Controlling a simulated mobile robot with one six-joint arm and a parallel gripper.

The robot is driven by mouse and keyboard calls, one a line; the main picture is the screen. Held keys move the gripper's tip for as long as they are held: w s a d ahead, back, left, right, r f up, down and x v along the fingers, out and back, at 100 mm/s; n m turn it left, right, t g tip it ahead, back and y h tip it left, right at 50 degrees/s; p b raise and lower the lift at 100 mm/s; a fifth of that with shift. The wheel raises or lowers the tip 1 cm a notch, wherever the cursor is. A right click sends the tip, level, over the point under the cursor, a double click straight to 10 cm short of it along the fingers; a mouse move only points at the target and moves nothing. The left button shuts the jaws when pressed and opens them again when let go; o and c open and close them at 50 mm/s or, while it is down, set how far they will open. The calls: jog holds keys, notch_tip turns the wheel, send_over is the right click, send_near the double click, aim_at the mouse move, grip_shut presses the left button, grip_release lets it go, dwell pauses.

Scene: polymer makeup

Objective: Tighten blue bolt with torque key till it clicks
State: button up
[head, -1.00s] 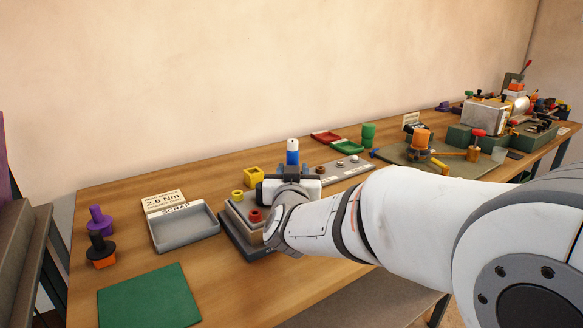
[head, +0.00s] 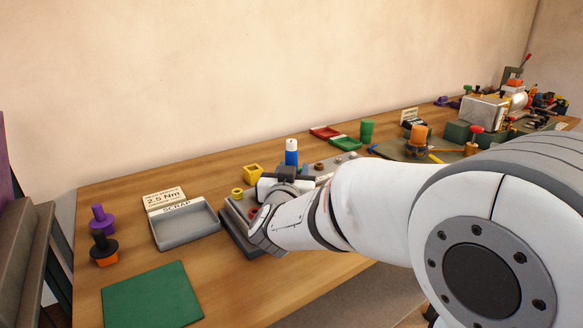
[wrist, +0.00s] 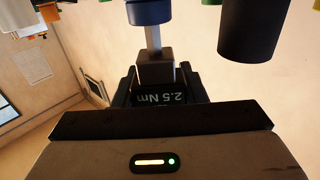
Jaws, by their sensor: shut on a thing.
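My gripper (head: 285,177) is over the grey fixture at the middle of the bench. In the wrist view my gripper (wrist: 157,88) is shut on the torque key (wrist: 155,68), a dark block marked 2.5 Nm with a grey shaft. The shaft runs to a round blue part (wrist: 150,12) at the picture's top edge; I cannot tell whether this is the blue bolt or part of the key. A blue cylinder with a white top (head: 291,153) stands upright just behind my gripper in the head view. The key's lower end and its contact are hidden by my arm.
The grey fixture (head: 236,226) carries yellow and red parts. A grey scrap tray (head: 187,240) and a 2.5 Nm sign (head: 163,198) are to the left. A black cylinder (wrist: 252,30) is close beside the key in the wrist view. The green mat (head: 152,296) is bare.

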jog(key=shift+d+r+m+g+h+p, duration=0.15)
jog(key=shift+m+g+h+p, duration=0.25)
jog(key=shift+m+h+p, duration=0.75)
jog(key=shift+d+f+m+g+h+p, duration=0.1)
jog(key=shift+m+g+h+p, duration=0.3)
jog(key=shift+m+h+p, duration=0.75)
jog(key=o, duration=1.2)
jog(key=shift+s+n+h+b, duration=0.1)
jog(key=shift+n+h+b, duration=0.2)
jog(key=shift+n, duration=0.2)
